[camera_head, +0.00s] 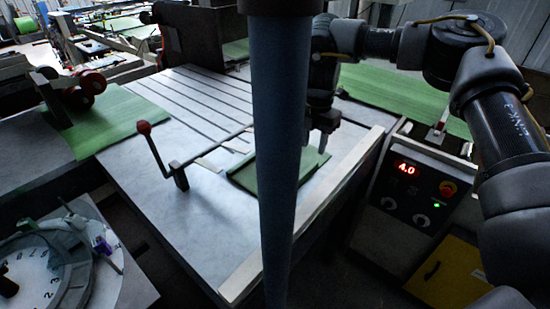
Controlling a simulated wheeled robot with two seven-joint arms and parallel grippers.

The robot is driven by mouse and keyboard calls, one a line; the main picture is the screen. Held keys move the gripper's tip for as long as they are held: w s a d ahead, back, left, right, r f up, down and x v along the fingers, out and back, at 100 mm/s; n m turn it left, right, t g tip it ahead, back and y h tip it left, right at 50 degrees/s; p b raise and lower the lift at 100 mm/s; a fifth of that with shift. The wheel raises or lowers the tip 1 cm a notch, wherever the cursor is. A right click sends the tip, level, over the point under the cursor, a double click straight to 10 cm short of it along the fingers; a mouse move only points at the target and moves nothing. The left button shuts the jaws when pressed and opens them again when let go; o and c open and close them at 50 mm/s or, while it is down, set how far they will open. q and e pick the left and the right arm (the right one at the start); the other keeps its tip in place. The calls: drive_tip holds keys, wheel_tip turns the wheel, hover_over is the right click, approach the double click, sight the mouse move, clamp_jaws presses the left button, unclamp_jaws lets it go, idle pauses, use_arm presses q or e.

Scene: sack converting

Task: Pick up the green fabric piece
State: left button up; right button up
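The green fabric piece (308,163) lies on the grey slotted table (205,215), towards its right side. Its middle is hidden behind a blue-grey upright close to the camera, and part of it shows on either side. My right gripper (322,138) points down at the far right edge of the fabric, its tips just above or touching it; I cannot tell which. The gripper is dark and partly covered by the upright, so its opening is unclear. My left gripper is not in view.
A red-knobbed lever (146,132) stands on the table left of the fabric. A pale rail (340,185) runs along the right edge. A control box (412,190) reading 4.0 stands right of it. More green sheet (112,118) lies left. The front tabletop is clear.

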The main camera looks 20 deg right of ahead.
drive_tip(key=p, duration=0.2)
hover_over(307, 171)
drive_tip(key=f, duration=0.4)
drive_tip(key=shift+s+f, duration=0.3)
drive_tip(key=shift+f, duration=0.05)
drive_tip(key=shift+w+f, duration=0.1)
drive_tip(key=shift+f, duration=0.25)
drive_tip(key=shift+d+f, duration=0.1)
drive_tip(key=f+p, duration=0.1)
drive_tip(key=f, duration=0.1)
drive_tip(key=f+p, duration=0.1)
drive_tip(key=f, duration=0.1)
drive_tip(key=shift+w+a+f, duration=0.15)
drive_tip(key=shift+w+a, duration=0.05)
drive_tip(key=shift+f, duration=0.4)
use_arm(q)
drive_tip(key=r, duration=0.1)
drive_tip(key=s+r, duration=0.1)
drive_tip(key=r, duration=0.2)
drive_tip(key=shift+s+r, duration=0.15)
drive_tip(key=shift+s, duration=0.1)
use_arm(e)
clamp_jaws()
